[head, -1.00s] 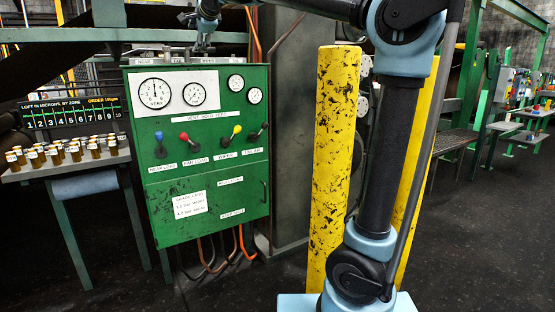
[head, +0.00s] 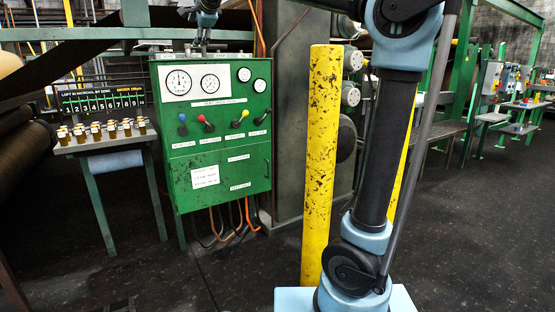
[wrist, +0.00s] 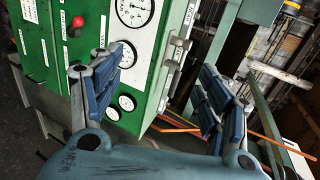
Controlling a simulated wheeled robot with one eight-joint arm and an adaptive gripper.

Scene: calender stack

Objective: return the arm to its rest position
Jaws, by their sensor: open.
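My gripper (head: 201,42) shows at the top of the head view, in front of the upper edge of the green control cabinet (head: 228,145). In the wrist view its two blue-padded fingers (wrist: 162,90) stand wide apart with nothing between them. The cabinet's white gauge panel and green face (wrist: 158,60) lie beyond the fingers, and I see no contact. My arm (head: 392,130) rises from the base at the lower right and bends at an elbow near the top edge. Its upper links are partly out of view.
A yellow scuffed post (head: 322,160) stands between the cabinet and my arm. A small table (head: 112,143) with several amber bottles is left of the cabinet, below a loft display (head: 98,100). Dark floor (head: 480,230) is clear at the right.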

